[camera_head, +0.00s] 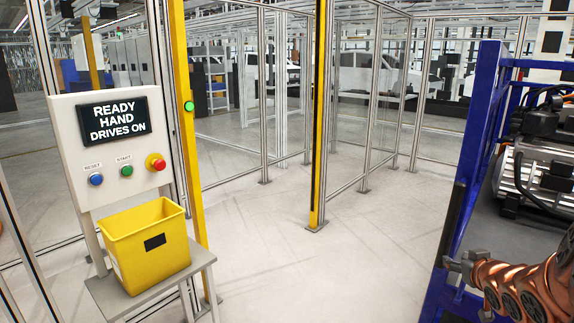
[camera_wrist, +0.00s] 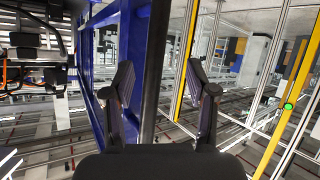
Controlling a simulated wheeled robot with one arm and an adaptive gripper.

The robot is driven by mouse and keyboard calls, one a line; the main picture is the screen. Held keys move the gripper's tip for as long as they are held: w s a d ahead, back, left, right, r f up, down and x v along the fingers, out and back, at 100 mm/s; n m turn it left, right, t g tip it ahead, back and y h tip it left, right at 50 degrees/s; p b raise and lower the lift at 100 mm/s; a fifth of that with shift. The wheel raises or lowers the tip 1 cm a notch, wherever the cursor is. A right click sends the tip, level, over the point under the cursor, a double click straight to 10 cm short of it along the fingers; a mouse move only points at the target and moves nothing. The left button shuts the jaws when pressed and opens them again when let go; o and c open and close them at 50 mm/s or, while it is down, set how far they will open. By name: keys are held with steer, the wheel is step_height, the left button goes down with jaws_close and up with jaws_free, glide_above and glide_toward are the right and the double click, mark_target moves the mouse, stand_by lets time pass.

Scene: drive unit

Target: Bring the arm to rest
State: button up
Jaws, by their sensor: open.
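My gripper (camera_wrist: 160,78) shows in the wrist view with its two dark fingers spread wide apart and nothing between them. Behind the fingers are a blue upright of a rack (camera_wrist: 100,60) and a dark post. In the head view my copper-coloured arm (camera_head: 530,287) reaches in at the lower right, in front of the blue rack (camera_head: 478,130). A grey end part shows at its left tip, but the fingers are not clear there.
A white control panel (camera_head: 85,160) reads "READY HAND DRIVES ON". A yellow bin (camera_head: 140,262) stands on a grey stand below it. Machinery (camera_head: 540,165) sits on the rack at right. Fence panels and yellow posts (camera_head: 320,120) stand behind. The middle floor (camera_head: 300,265) is clear.

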steer(key=s+a+f+g+y, duration=0.1)
steer(key=s+a+g, duration=0.6)
steer(key=s+a, duration=0.8)
steer(key=s+a+f+n+g+y, duration=0.1)
steer(key=s+a+g, duration=0.6)
steer(key=s+a, duration=0.9)
steer(key=s+f+y, duration=0.1)
steer(key=s, duration=0.2)
steer(key=shift+s+f, duration=0.35)
steer(key=shift+s, duration=0.05)
